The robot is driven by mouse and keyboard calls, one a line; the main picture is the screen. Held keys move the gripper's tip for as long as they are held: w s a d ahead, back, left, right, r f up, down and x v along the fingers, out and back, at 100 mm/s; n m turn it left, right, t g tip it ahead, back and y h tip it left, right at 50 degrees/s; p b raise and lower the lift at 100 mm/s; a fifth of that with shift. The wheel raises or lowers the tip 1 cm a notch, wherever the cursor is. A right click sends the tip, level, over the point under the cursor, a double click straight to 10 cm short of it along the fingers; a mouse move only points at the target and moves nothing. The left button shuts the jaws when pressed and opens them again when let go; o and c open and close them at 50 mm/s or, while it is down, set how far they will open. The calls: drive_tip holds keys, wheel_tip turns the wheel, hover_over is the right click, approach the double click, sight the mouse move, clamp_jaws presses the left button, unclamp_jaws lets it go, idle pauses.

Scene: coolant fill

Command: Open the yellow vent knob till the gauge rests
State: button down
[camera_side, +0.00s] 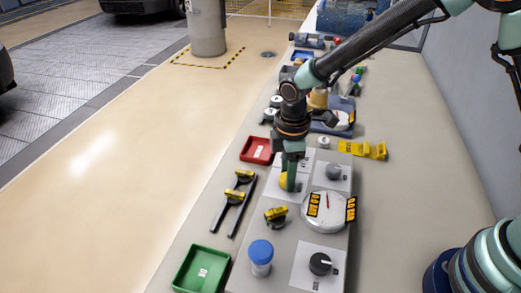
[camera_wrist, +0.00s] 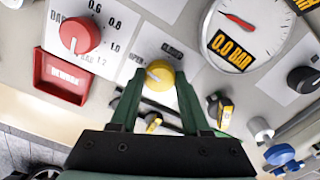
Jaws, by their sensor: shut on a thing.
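The yellow vent knob (camera_wrist: 159,73) lies between the two green fingertips of my gripper (camera_wrist: 159,82) in the wrist view, on a pale plate whose label reads "OPEN" at its left. My gripper is shut on the knob. In the side view my gripper (camera_side: 291,182) points down at the panel and hides much of the yellow knob (camera_side: 284,181). The round white gauge (camera_side: 325,211) is to the right of the knob. In the wrist view the gauge (camera_wrist: 262,48) has a red needle and a plate reading "0.0 BAR".
A red dial knob (camera_wrist: 80,33) with a printed scale is left of my gripper.

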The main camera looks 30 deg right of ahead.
drive_tip(key=shift+r, duration=0.1)
drive_tip(key=shift+c, duration=1.9)
unclamp_jaws()
wheel_tip(320, 180, up, 12)
drive_tip(key=s+d+r+m+t, duration=0.2)
drive_tip(key=s+d+r+m, duration=0.1)
drive_tip(key=s+d+m, duration=0.2)
drive_tip(key=s+d+r+m+t, duration=0.3)
drive_tip(key=d+m, duration=0.6)
drive_tip(key=d, duration=0.3)
drive_tip(key=shift+s+r+t, duration=0.3)
drive_tip(key=shift+s+r, duration=0.5)
drive_tip(key=shift+s, duration=0.4)
